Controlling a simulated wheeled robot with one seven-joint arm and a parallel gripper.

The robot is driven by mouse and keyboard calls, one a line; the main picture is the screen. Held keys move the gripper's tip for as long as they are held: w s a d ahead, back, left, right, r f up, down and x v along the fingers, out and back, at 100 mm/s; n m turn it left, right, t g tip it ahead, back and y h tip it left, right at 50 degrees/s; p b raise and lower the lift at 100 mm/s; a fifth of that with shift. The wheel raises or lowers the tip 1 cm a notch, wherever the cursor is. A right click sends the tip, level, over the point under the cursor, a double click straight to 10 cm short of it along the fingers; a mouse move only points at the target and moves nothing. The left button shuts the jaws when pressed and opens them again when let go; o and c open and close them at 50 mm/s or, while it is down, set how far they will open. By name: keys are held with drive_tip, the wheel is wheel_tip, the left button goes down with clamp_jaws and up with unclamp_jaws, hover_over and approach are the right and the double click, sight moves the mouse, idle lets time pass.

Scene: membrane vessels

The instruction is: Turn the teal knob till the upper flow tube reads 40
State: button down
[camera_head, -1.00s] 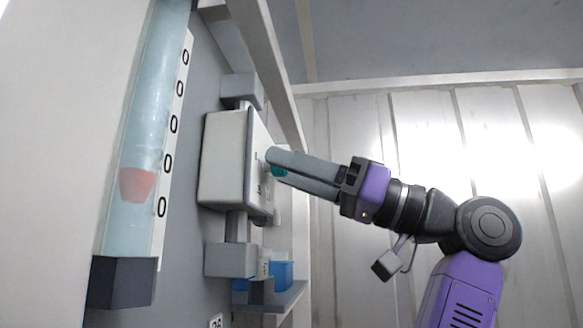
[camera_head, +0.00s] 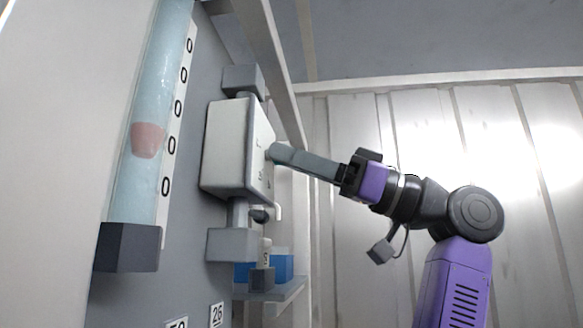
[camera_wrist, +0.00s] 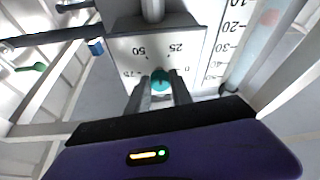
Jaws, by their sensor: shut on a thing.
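The teal knob (camera_wrist: 161,84) sits on the pale dial face of a box (camera_head: 228,150), with marks such as 25, 50 and 75 around it. My gripper (camera_wrist: 160,92) is shut on the knob, one finger on each side. In the head view my gripper (camera_head: 280,154) meets the box's front, and the fingers hide most of the knob. The flow tube (camera_head: 160,80) holds a red float (camera_head: 147,140) about level with the second-lowest visible mark. The wrist view shows the float (camera_wrist: 269,17) near the 20 of the scale. Only final zeros show in the head view.
A grey pipe fitting (camera_head: 232,245) is below the box, and blue containers (camera_head: 281,268) stand on a shelf under it. A pale upright frame bar (camera_head: 268,65) runs close to the box. The space on the right, around my arm, is clear.

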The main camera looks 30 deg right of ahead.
drive_tip(key=n+g, duration=0.2)
drive_tip(key=n, duration=0.2)
drive_tip(key=n+g+p, duration=0.1)
drive_tip(key=n+g, duration=0.1)
drive_tip(key=n, duration=0.3)
drive_tip(key=n+g, duration=0.2)
drive_tip(key=n, duration=0.3)
drive_tip(key=shift+w+d+r+p, duration=0.15)
drive_tip(key=shift+w+r+p, duration=0.05)
drive_tip(key=shift+r+p, duration=0.1)
drive_tip(key=shift+f+n+g, duration=0.1)
drive_tip(key=shift+n+g, duration=0.2)
drive_tip(key=shift+n, duration=0.1)
drive_tip(key=c, duration=1.1)
unclamp_jaws()
drive_tip(key=shift+b+v, duration=0.9)
drive_tip(key=shift+v, duration=3)
